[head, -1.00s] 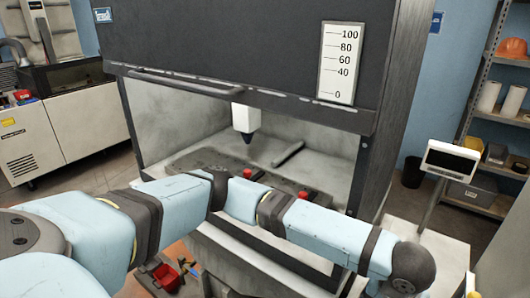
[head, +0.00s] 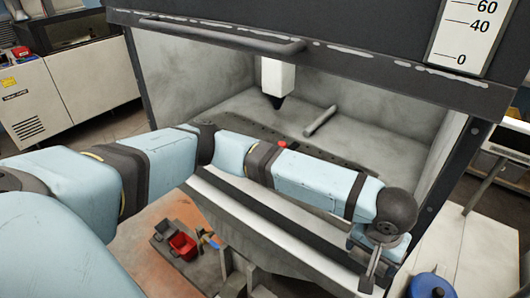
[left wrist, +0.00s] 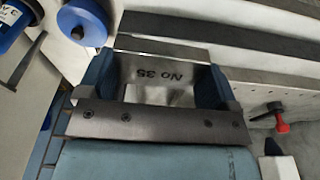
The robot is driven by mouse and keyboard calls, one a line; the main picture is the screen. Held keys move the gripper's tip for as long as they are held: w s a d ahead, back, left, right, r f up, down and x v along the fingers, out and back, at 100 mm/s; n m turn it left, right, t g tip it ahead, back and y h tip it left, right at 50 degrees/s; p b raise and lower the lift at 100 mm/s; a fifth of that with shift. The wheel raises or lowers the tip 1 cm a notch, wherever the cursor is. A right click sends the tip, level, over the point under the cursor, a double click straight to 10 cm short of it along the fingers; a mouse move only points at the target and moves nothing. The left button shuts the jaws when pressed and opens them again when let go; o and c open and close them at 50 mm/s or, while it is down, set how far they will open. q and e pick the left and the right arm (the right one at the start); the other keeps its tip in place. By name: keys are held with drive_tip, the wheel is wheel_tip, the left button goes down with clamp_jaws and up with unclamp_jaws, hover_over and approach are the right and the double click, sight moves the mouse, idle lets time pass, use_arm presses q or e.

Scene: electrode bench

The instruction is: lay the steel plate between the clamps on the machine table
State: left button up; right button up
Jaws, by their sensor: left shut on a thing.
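My left gripper (head: 376,243) is shut on the steel plate (head: 371,268), which hangs below it in front of the machine, at the right. In the left wrist view the plate (left wrist: 160,70) shows between the two blue fingers, with "No 35" upside down on it. The dark machine table (head: 238,124) lies inside the open chamber, partly hidden behind my left arm. One clamp's red knob (head: 282,144) shows just above the arm. A red knob (left wrist: 282,126) also shows at the right of the left wrist view. The plate is outside the chamber. My right gripper is not in view.
A white machine head with a dark tip (head: 275,80) hangs over the table. A grey bar (head: 320,121) lies farther back in the chamber. The dark front edge (head: 290,55) crosses above. A blue round object (head: 430,286) stands on the pale bench (head: 458,245) at the right.

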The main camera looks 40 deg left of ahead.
use_arm(q)
drive_tip(key=w+a+r+p, duration=0.1)
drive_tip(key=w+a+r, duration=0.45)
drive_tip(key=a, duration=0.35)
drive_tip(key=w+a+r+p, duration=0.1)
drive_tip(key=w+a+r, duration=0.3)
drive_tip(key=w+a, duration=0.3)
drive_tip(key=w+a+r+p, duration=0.1)
drive_tip(key=w+a+r, duration=0.4)
drive_tip(key=a, duration=0.5)
drive_tip(key=shift+n, duration=0.3)
drive_tip(key=f+p, duration=0.1)
drive_tip(key=f, duration=1.2)
drive_tip(key=f+p, duration=0.1)
drive_tip(key=f, duration=0.5)
drive_tip(key=shift+w+d+f+p, duration=0.1)
drive_tip(key=shift+w+f+p, duration=0.15)
drive_tip(key=shift+f+p, duration=0.1)
drive_tip(key=o, duration=1.1)
drive_tip(key=shift+s+f, duration=0.1)
drive_tip(key=shift+f, duration=0.05)
drive_tip(key=shift+r, duration=0.2)
wheel_tip(320, 180, up, 12)
drive_tip(key=s+b, duration=0.1)
drive_tip(key=shift+s, duration=0.4)
drive_tip(key=shift+f, duration=0.1)
